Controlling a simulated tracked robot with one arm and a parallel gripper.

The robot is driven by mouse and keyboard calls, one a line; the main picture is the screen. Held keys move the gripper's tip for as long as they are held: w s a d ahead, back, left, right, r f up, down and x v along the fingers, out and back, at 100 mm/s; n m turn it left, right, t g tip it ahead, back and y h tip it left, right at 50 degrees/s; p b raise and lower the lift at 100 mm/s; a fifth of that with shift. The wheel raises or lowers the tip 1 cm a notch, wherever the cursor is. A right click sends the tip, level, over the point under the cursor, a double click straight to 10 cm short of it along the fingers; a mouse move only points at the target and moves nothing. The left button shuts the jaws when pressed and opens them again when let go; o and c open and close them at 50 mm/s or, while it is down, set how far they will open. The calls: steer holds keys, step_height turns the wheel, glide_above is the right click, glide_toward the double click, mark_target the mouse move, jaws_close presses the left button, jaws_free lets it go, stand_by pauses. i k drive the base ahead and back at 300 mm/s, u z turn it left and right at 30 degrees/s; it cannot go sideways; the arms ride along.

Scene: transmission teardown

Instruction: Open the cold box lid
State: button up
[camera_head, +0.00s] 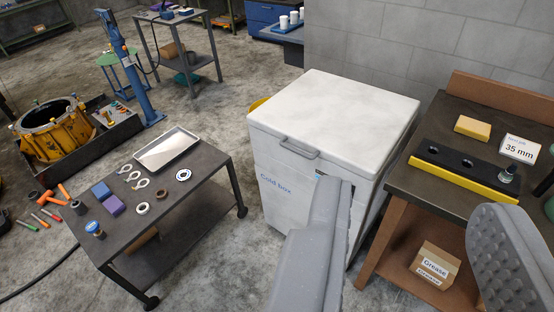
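The white cold box (278,198) stands at the centre, labelled "Cold box" on its front. Its lid (340,108) lies flat and shut on top. A grey handle (299,150) sticks out from the lid's front edge. My gripper (410,203) is in the foreground with its two grey fingers wide apart and nothing between them. The left finger overlaps the box's front and hides its lower right part. The right finger is at the lower right, in front of the workbench. The handle is beyond the left finger's tip and appears apart from it.
A dark cart (165,213) with a tray and rings stands left of the box. A brown workbench (440,202) with a black-and-yellow fixture (462,172) stands close on the right. A grey wall (420,45) is behind. Concrete floor shows between cart and box.

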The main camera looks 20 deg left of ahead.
mark_target(354, 126)
steer(key=z, duration=0.15)
steer(key=i, duration=0.9)
steer(key=u, duration=0.05)
